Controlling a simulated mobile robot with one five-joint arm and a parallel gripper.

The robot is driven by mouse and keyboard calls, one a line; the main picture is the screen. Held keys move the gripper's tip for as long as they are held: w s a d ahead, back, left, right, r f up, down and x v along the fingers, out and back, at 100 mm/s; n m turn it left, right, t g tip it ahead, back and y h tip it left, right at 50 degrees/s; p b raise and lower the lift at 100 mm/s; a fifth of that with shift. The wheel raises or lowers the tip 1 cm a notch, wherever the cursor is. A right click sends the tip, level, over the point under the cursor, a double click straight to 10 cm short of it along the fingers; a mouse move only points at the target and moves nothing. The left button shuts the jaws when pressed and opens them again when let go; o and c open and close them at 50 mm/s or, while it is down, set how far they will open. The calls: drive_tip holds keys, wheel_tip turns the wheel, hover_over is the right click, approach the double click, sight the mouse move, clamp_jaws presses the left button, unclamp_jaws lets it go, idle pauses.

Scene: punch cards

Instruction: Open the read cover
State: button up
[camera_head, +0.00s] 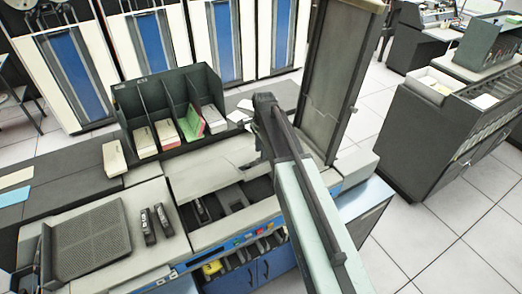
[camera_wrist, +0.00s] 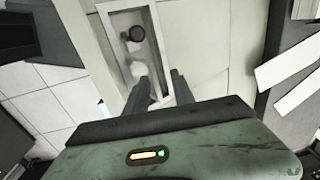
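The card machine (camera_head: 150,200) stands in the middle of the head view, with a blue control strip along its front. A tall grey panel (camera_head: 338,80) stands upright at its right end. A pale cover plate (camera_head: 212,165) lies beside a dark opening on top; I cannot tell for sure which part is the read cover. My gripper (camera_head: 252,165) is over this top area, its fingers mostly hidden by my arm. In the wrist view my gripper (camera_wrist: 160,90) has its two fingers apart and nothing visible between them. Beyond the fingertips is a pale recessed panel (camera_wrist: 114,62) with a round black knob (camera_wrist: 136,34).
A dark divided rack (camera_head: 172,110) with card stacks stands behind the machine. A ribbed dark tray (camera_head: 92,242) is at front left. Blue-fronted cabinets (camera_head: 150,38) line the back. Another grey machine (camera_head: 440,130) stands right, across open tiled floor (camera_head: 425,230).

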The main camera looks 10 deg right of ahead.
drive_tip(key=r+p, duration=0.6)
drive_tip(key=r, duration=0.1)
drive_tip(key=shift+s+d, duration=0.1)
drive_tip(key=shift+s, duration=0.15)
